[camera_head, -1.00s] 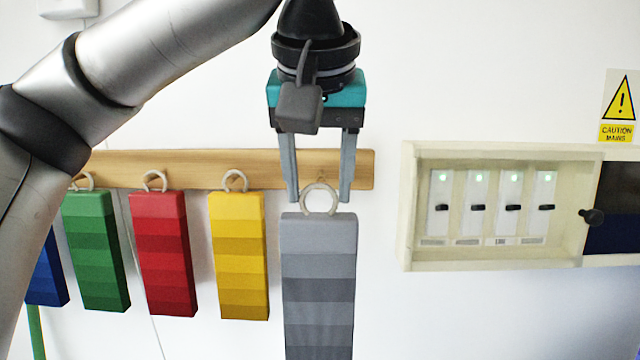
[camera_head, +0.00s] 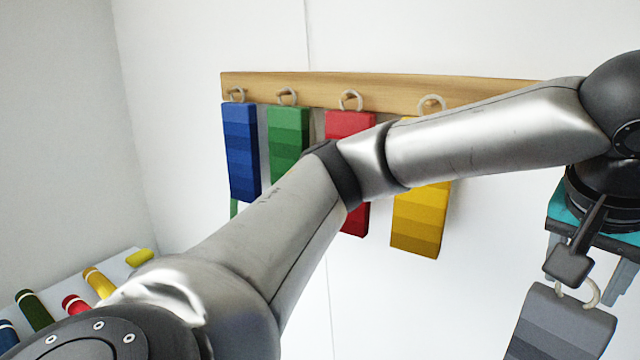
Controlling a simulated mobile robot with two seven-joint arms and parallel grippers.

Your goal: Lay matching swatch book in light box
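My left gripper (camera_head: 592,268) is at the right edge, partly cut off by the frame. Its fingers are at the ring of the grey swatch book (camera_head: 562,328), which hangs beneath it, clear of the wall rail. The lower end of the grey book is out of frame. The blue (camera_head: 241,150), green (camera_head: 288,140), red (camera_head: 350,125) and yellow (camera_head: 418,220) swatch books hang by rings from the rail. My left arm crosses in front of the red and yellow books and partly hides them. My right gripper and a light box are not in view.
The wooden rail (camera_head: 380,92) runs along the white wall. At lower left, a pale surface (camera_head: 118,268) bears several coloured, tube-like items, such as a dark green one (camera_head: 34,309) and a yellow-orange one (camera_head: 99,282). My arm hides part of it.

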